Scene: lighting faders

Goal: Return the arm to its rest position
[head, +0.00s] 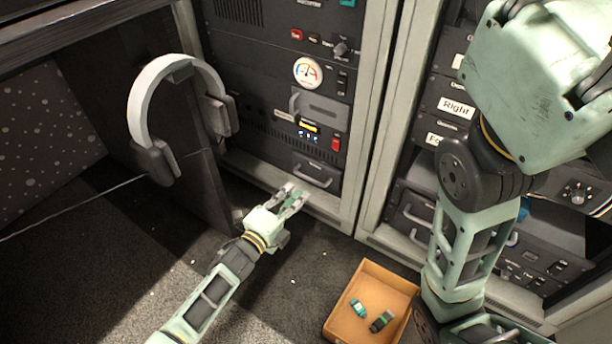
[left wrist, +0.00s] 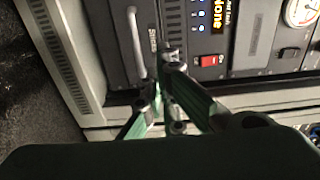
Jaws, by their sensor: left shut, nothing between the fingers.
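My left gripper (head: 294,194) is in front of the lower part of the left rack (head: 262,172), near a drawer-like unit with a handle (head: 312,175). Its fingers are together and empty. In the left wrist view the closed fingertips (left wrist: 166,62) show against the rack front, beside a red switch (left wrist: 209,60) and a small screen with amber lettering (left wrist: 217,17). I cannot tell whether the fingertips touch the panel. The red switch also shows in the head view (head: 336,143). My right arm (head: 480,190) is folded large across the right side; its gripper is out of view.
White headphones (head: 150,95) hang on the dark desk side panel at left, with a cable trailing left. An open cardboard box (head: 385,277) with two small items stands on the floor near my right arm. A second rack is behind that arm. Carpet left of the box is mostly clear.

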